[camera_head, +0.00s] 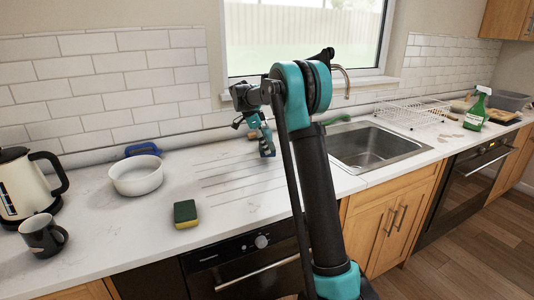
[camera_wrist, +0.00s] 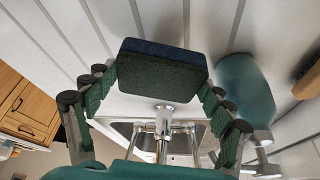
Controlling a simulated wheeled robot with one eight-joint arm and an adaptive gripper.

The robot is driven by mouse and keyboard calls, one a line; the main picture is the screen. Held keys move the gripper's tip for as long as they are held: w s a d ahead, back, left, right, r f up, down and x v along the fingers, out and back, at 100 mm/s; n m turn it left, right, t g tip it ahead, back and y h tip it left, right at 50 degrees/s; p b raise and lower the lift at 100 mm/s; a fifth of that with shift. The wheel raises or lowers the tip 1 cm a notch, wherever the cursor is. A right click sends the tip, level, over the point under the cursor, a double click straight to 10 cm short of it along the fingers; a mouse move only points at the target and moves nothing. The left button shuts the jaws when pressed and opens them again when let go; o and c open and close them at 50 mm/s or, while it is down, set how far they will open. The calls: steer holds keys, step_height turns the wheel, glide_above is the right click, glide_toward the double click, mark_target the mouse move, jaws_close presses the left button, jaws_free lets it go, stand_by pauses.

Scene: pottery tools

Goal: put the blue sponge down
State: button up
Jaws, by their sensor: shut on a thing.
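The blue sponge (camera_wrist: 162,72) is held between the fingers of my gripper (camera_wrist: 159,86) in the wrist view. It shows a dark green broad face and a dark blue layer along its far edge. My gripper is shut on its two short sides. In the head view my gripper (camera_head: 263,138) is over the rear of the worktop (camera_head: 228,190), left of the sink. The arm partly hides this area, and I cannot tell whether the sponge touches the worktop.
A green and yellow sponge (camera_head: 185,213) lies near the front edge. A white bowl (camera_head: 136,177), a blue item (camera_head: 143,149), a kettle (camera_head: 25,188) and a dark mug (camera_head: 43,237) stand left. The sink (camera_head: 370,147) is right. The ribbed drainer between is largely clear.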

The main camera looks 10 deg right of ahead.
steer(key=shift+a+x, duration=0.15)
steer(key=shift+x, duration=0.75)
steer(key=shift+a+x, duration=0.1)
steer(key=shift+x, duration=0.75)
steer(key=shift+f, duration=0.3)
steer(key=o, duration=0.6)
steer(key=shift+r, duration=0.1)
steer(key=v, duration=1.2)
steer(key=shift+r, duration=0.1)
